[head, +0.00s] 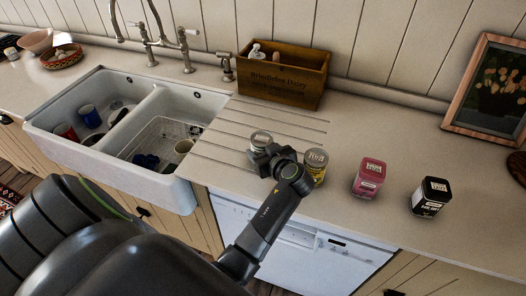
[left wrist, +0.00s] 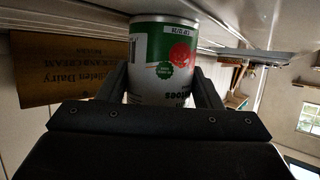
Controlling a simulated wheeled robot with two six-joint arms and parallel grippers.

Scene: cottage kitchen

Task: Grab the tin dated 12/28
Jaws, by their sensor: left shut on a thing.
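My left gripper (head: 264,152) is at the counter's front part, right of the sink, shut on a tin (head: 261,138) with a pale metal lid. In the left wrist view this tin (left wrist: 165,62) is green and white with a red picture, between both fingers. Small print on its band appears to read 12/28. To its right stand a yellow tin (head: 315,168) with a pale lid, a pink tin (head: 369,179) and a black tin (head: 430,198). I cannot read dates on these. My right gripper is not in view.
A wooden crate (head: 282,78) with bottles stands behind the held tin. The white double sink (head: 150,103) with dishes lies to the left. A framed picture (head: 491,85) leans at the right. The counter between the crate and the pink tin is clear.

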